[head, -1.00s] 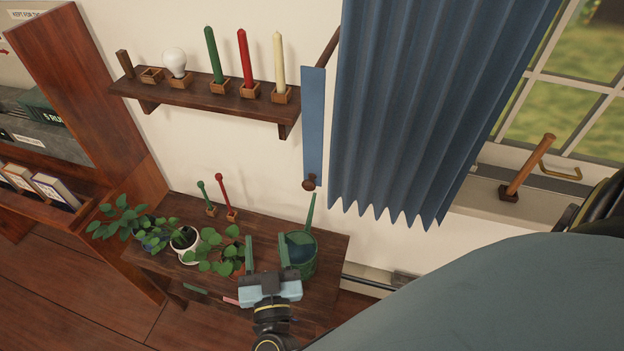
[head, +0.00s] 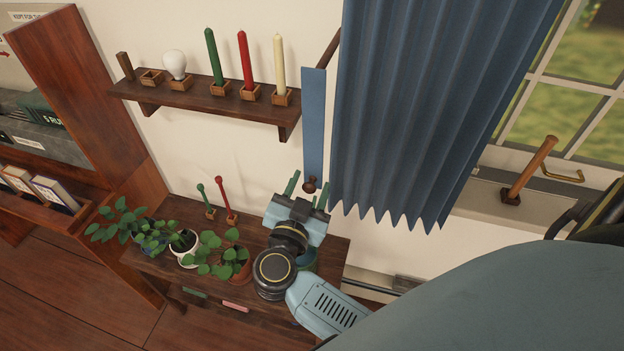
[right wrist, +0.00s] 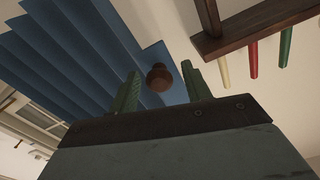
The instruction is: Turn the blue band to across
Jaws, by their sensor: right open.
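The blue band (head: 313,125) hangs straight down at the left edge of the blue curtain, with a round brown wooden knob (head: 310,184) at its lower end. My right gripper (head: 308,189) is open just below and around the knob in the head view. In the right wrist view the knob (right wrist: 158,78) shows between the two green fingers of the gripper (right wrist: 160,88), over the blue band (right wrist: 160,55). I cannot tell whether the fingers touch it. My left gripper is not in view.
The pleated curtain (head: 410,110) hangs right beside the band. A wall shelf (head: 200,100) with candles and a bulb is to the left. Potted plants (head: 185,243) stand on the low wooden table (head: 190,213) below. A wooden lever (head: 530,168) stands on the windowsill.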

